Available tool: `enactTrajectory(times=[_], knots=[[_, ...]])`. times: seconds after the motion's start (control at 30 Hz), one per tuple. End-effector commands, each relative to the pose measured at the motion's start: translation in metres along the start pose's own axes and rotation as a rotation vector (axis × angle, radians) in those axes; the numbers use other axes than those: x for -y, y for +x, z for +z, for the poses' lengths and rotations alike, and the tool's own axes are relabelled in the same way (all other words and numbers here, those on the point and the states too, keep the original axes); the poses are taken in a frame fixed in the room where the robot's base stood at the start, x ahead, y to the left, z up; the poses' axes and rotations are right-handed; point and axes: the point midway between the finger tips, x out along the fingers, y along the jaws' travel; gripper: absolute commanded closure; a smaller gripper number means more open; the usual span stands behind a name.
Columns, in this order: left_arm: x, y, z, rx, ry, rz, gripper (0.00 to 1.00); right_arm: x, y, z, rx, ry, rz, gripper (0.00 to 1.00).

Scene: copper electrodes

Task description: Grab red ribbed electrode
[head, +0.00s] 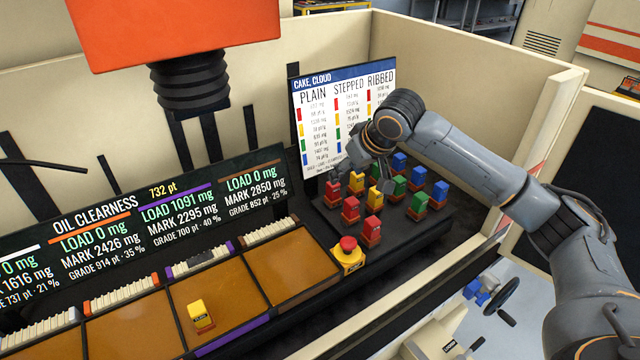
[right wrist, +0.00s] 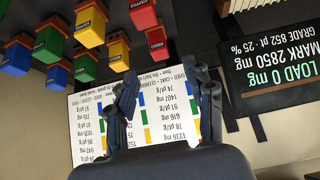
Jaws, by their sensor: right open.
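Three red electrodes stand in a row on the black rack in the head view: a far one (head: 332,194), a middle one (head: 350,210) and a near one (head: 371,231). Their labels are too small to tell surely which is ribbed. My right gripper (head: 364,170) is above the rack's far left part, close to the far red and a yellow electrode. In the right wrist view my right gripper (right wrist: 167,95) is open, with nothing between its fingers. Two red electrodes show beyond the fingertips, one (right wrist: 156,42) nearer and one (right wrist: 142,14) farther. My left gripper is not in view.
Yellow (head: 374,199), green (head: 418,206) and blue (head: 439,192) electrodes stand close by on the rack. A chart board (head: 310,110) rises behind. A red stop button (head: 348,245) sits front left. A yellow electrode (head: 200,317) lies in a brown tray (head: 235,295).

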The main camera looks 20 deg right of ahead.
Motion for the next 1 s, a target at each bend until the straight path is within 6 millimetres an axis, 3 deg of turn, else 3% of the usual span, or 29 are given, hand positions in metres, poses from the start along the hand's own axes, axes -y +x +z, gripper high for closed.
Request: enactTrajectory(times=[0.17, 0.5, 0.77, 1.0], knots=[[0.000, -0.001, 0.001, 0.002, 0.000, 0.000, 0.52, -0.001, 0.009, -0.001, 0.001, 0.004, -0.001, 0.47], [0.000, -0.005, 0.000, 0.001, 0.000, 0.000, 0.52, -0.001, 0.071, -0.001, 0.002, 0.004, -0.001, 0.47], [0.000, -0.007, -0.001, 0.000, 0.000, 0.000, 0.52, -0.001, 0.091, -0.002, 0.000, 0.003, 0.000, 0.47], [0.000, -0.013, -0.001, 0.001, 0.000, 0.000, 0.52, -0.001, 0.125, -0.003, 0.000, 0.004, -0.001, 0.47]])
